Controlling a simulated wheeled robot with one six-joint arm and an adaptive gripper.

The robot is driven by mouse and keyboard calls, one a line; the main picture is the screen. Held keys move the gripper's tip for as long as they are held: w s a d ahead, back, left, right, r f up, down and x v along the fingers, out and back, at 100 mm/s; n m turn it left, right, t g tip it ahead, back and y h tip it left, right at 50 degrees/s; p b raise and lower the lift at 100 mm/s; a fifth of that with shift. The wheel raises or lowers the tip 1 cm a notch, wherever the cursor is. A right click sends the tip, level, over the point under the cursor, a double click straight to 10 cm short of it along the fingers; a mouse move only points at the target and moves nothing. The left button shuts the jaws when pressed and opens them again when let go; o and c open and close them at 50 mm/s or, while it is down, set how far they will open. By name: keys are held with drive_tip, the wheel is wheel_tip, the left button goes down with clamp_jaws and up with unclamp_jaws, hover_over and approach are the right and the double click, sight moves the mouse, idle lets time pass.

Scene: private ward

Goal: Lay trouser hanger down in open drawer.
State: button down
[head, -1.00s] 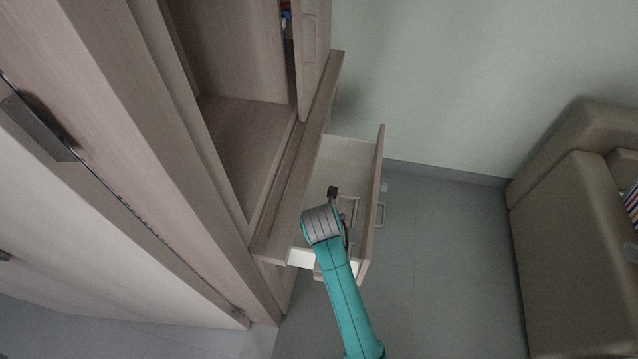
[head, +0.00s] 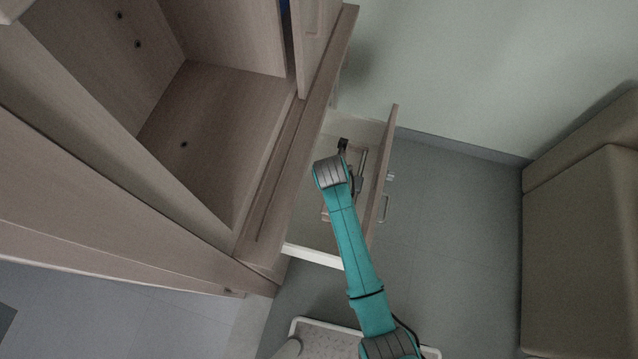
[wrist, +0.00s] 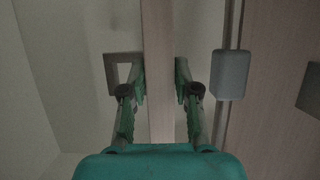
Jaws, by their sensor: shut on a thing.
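The open drawer (head: 309,252) juts out from the wardrobe, its pale inside showing around my arm. My gripper (wrist: 159,68) is shut on the wooden bar of the trouser hanger (wrist: 158,30), which runs between the two green fingers in the wrist view. In the head view, part of the hanger (head: 362,165) shows beside my wrist, within the drawer's outline. My arm covers much of it, and I cannot tell whether it touches the drawer floor.
The wooden drawer front (head: 385,165) stands close on the right, with a handle (head: 384,208) outside it. The wardrobe ledge (head: 290,150) borders the drawer on the left. A brown sofa (head: 580,240) stands at the right, with clear floor (head: 450,230) between.

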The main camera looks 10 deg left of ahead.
wheel_tip(320, 180, down, 10)
drive_tip(key=shift+r, duration=0.2)
idle(0.4)
drive_tip(key=c, duration=0.9)
unclamp_jaws()
drive_tip(key=shift+f, duration=0.1)
drive_tip(key=shift+o, duration=0.2)
drive_tip(key=v, duration=1.2)
